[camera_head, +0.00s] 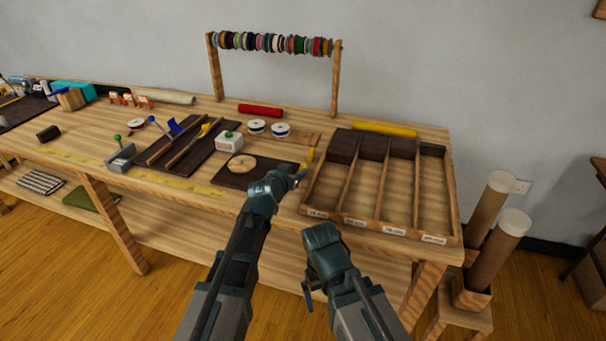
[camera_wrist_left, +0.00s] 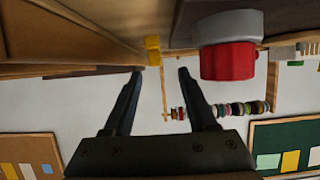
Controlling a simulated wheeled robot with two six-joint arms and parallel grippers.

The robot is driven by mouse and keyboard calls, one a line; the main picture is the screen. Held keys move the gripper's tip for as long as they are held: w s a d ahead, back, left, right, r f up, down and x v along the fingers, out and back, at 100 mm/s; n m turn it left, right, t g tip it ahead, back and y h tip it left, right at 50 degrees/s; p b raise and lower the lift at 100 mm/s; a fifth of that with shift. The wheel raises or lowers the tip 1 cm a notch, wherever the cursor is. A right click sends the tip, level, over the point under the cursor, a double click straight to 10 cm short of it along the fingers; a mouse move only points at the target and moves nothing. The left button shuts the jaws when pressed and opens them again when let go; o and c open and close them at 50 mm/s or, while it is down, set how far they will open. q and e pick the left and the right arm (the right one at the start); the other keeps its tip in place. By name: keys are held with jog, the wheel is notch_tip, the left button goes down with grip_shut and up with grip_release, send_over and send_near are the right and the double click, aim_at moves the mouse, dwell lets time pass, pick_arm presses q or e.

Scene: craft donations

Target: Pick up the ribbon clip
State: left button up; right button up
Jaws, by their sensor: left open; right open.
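A small yellow piece (camera_head: 310,155), which may be the ribbon clip, stands by the left wall of the sorting tray in the head view. In the left wrist view the yellow piece (camera_wrist_left: 153,50) shows just beyond the gap between my fingertips, apart from them. My left gripper (camera_head: 299,173) is open and empty, close in front of it; its two dark fingers also show in the left wrist view (camera_wrist_left: 160,72). My right gripper (camera_head: 310,288) is open, low in front of the table edge, its fingers partly hidden.
The wooden tray (camera_head: 304,203) with labelled compartments fills the table's right end. A dark mat (camera_head: 232,176) with a round wooden disc (camera_head: 242,162), a white box (camera_head: 229,141) and white spools (camera_head: 257,126) lie to the left. A ribbon rack (camera_head: 337,80) stands behind.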

aim_at(302, 167)
pick_arm(q)
jog(key=shift+d+b+x, duration=0.2)
jog(key=shift+b+x, duration=0.3)
jog(key=shift+x, duration=0.8)
jog(key=shift+d+b+x, duration=0.2)
jog(key=shift+b+x, duration=0.25)
jog(key=shift+x, duration=0.9)
jog(key=shift+s+r, duration=0.15)
jog(key=shift+s, duration=0.05)
grip_shut()
